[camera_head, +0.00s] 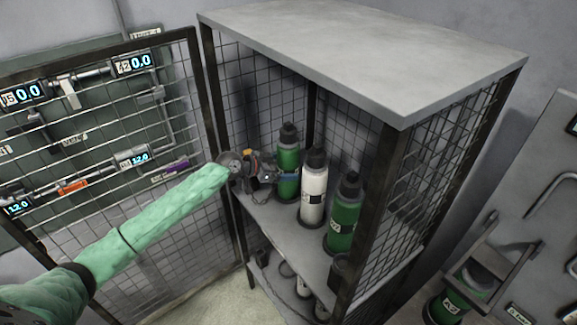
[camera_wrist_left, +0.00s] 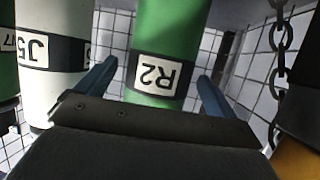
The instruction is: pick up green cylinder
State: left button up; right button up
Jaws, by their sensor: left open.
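A green cylinder (camera_head: 288,158) with a dark cap stands upright at the back of the cage's upper shelf. In the left wrist view this green cylinder (camera_wrist_left: 168,40) bears a white label reading R2. My left gripper (camera_head: 284,178) is open at it, with blue fingers on either side of the cylinder in the wrist view (camera_wrist_left: 156,80). Whether the fingers touch it, I cannot tell. A white cylinder (camera_head: 312,197) stands beside it, and another green cylinder (camera_head: 344,220) stands nearer the front. My right gripper is not in view.
The wire cage (camera_head: 460,60) has its door (camera_head: 205,110) open to the left. A chain (camera_wrist_left: 283,60) hangs close to the gripper. More cylinders stand on the lower shelf. Another green cylinder (camera_head: 458,298) stands in a holder at lower right.

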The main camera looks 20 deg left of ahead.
pick_arm(q)
jog(key=shift+w+d+f, duration=0.1)
jog(key=shift+d+f, duration=0.05)
jog(key=shift+d, duration=0.05)
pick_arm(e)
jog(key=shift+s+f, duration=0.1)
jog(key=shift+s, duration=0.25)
pick_arm(q)
grip_shut()
jog(key=shift+w+r, duration=0.15)
jog(key=shift+r, duration=0.05)
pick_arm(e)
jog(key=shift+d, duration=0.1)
pick_arm(q)
jog(key=shift+r, duration=0.1)
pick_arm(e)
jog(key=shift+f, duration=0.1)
